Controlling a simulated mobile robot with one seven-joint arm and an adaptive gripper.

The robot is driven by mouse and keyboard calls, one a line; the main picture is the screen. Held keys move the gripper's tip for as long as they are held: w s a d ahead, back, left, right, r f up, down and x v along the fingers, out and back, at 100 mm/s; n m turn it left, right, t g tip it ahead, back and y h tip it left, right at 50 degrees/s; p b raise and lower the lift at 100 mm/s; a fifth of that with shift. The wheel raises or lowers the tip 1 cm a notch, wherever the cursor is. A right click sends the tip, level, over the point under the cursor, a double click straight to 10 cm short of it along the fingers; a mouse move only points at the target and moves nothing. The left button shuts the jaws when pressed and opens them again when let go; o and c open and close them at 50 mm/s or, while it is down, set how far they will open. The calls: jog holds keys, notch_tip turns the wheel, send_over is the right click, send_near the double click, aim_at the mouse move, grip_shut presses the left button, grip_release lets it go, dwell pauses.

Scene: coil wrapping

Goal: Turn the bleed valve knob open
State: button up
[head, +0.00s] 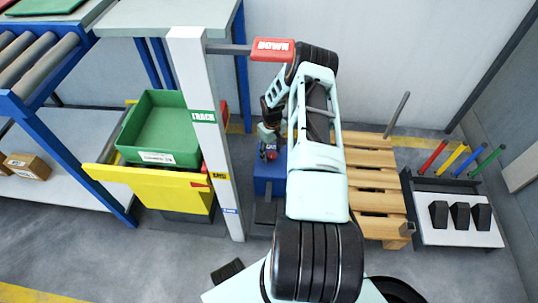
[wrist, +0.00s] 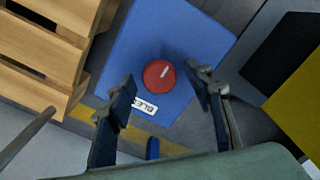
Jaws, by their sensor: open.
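The bleed valve knob (wrist: 159,74) is a round red disc with a short white mark, set on top of a blue box (wrist: 190,40). The mark slants toward the upper right in the wrist view. A white label (wrist: 143,105), partly hidden by a finger, sits beside the knob. My gripper (wrist: 161,76) is open, its two dark fingers on either side of the knob in the wrist view, with visible gaps. Contact does not show. In the head view, the knob (head: 271,155) and blue box (head: 268,178) lie just below my gripper (head: 268,138), partly hidden by my arm.
A white post (head: 205,130) with a red DOWN arm (head: 272,49) stands left of my arm. A wooden pallet (head: 372,180) is right of the box. A green bin (head: 162,127) on a yellow carrier (head: 150,182) stands left. A rack of colored handles (head: 458,210) is far right.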

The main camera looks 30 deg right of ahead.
jog(key=c, duration=1.2)
jog(key=shift+o, duration=0.2)
